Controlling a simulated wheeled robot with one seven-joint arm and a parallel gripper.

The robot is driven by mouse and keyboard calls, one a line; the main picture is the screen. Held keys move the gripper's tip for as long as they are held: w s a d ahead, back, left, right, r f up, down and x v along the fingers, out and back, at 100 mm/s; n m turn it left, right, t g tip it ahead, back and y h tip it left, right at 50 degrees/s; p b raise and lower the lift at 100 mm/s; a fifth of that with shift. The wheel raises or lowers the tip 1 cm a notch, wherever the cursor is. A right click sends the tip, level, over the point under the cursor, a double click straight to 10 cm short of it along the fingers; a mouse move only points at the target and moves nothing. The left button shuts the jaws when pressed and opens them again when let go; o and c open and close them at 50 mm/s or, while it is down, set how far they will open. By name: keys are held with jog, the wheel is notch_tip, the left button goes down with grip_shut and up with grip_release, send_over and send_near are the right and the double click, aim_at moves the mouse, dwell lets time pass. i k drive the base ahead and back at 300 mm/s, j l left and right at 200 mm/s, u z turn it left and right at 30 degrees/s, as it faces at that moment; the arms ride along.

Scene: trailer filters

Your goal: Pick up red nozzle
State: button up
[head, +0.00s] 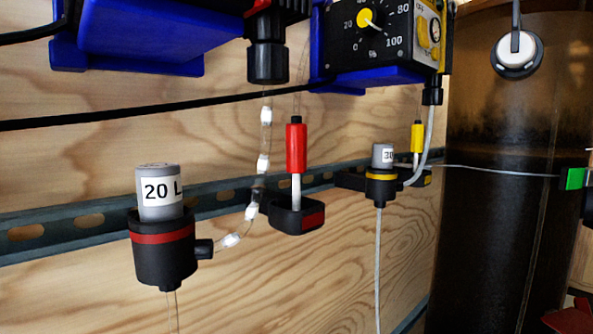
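The red nozzle (296,148) stands upright in the middle of the head view. It has a red upper body with a black tip and a white lower stem. Its stem goes down into a black holder (284,217) with a red front patch, fixed to the metal rail. A thin clear line rises from its top. My gripper is not in the head view.
A metal rail (78,230) crosses the plywood wall. A black cup with a red band (163,252) holds a grey "20 L" cylinder (158,192) at left. A yellow nozzle (417,137) and yellow-banded cup (381,186) are at right. A dial unit (372,35) and black cable (150,111) are above.

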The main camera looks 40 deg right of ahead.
aim_at(295, 132)
jog(key=l+z, duration=0.35)
jog(key=l, duration=0.45)
jog(key=k+l+z, duration=0.1)
jog(key=l, duration=0.2)
jog(key=l+u, duration=0.15)
jog(key=u, duration=0.25)
jog(key=k+l+u, duration=0.15)
jog(key=u, duration=0.25)
jog(key=k+l+u, duration=0.1)
jog(key=u, duration=0.3)
jog(key=k+l+u, duration=0.1)
jog(key=u, duration=0.25)
